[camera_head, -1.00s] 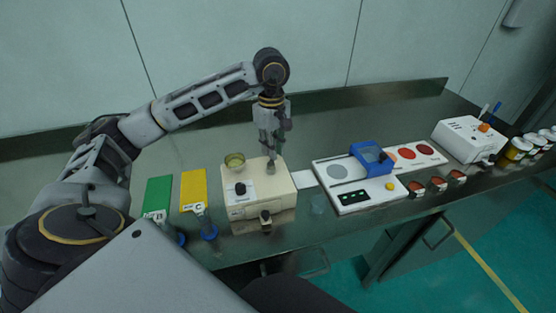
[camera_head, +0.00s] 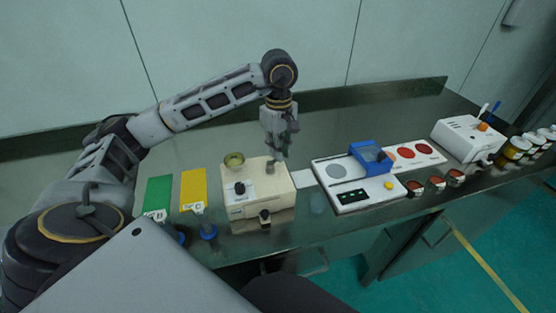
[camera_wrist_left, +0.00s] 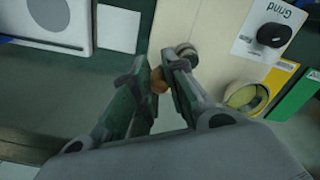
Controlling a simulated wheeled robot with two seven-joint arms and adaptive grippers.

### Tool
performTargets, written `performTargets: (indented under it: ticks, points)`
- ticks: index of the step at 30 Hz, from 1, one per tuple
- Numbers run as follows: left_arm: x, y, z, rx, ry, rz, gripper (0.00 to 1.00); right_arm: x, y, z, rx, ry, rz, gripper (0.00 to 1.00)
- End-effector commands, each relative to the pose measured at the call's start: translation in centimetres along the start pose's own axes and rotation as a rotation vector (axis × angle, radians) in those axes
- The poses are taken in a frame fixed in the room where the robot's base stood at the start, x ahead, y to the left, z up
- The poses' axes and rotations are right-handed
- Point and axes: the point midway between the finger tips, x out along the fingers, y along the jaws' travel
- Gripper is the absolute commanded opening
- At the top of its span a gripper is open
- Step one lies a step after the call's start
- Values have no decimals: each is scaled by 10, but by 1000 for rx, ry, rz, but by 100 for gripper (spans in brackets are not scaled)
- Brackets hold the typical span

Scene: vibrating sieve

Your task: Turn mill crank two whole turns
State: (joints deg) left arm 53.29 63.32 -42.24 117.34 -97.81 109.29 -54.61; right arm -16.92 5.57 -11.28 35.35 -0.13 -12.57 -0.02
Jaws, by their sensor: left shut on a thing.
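The mill is a cream box (camera_head: 272,184) on the steel bench, with a yellowish bowl (camera_head: 234,160) at its back left and a black knob (camera_head: 240,188) on a white label. My left gripper (camera_head: 277,157) points down over the right part of the mill's top. In the left wrist view the gripper (camera_wrist_left: 158,75) is shut on a small brown crank knob (camera_wrist_left: 158,83) between its fingertips. A grey round hub (camera_wrist_left: 186,50) shows beside the fingers. The crank arm is mostly hidden by the fingers. My right gripper is not in view.
Green (camera_head: 158,195) and yellow (camera_head: 193,187) cards lie left of the mill. A white panel (camera_head: 350,195) with a blue frame (camera_head: 371,156) stands to the right. Farther right are a white machine (camera_head: 468,138) and several jars (camera_head: 518,148). The bench behind the mill is clear.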

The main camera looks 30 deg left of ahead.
Motion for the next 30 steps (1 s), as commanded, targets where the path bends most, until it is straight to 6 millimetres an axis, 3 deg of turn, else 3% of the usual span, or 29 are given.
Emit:
performTargets:
  ticks: [13,26,27,30]
  points:
    - [0,-2,1,0,4,-7,2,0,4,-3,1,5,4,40]
    - [0,-5,14,1,4,-6,2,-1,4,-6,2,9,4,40]
    - [-1,-5,14,-1,4,-6,16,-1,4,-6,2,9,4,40]
    - [-1,-4,14,-1,5,-5,29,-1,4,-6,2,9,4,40]
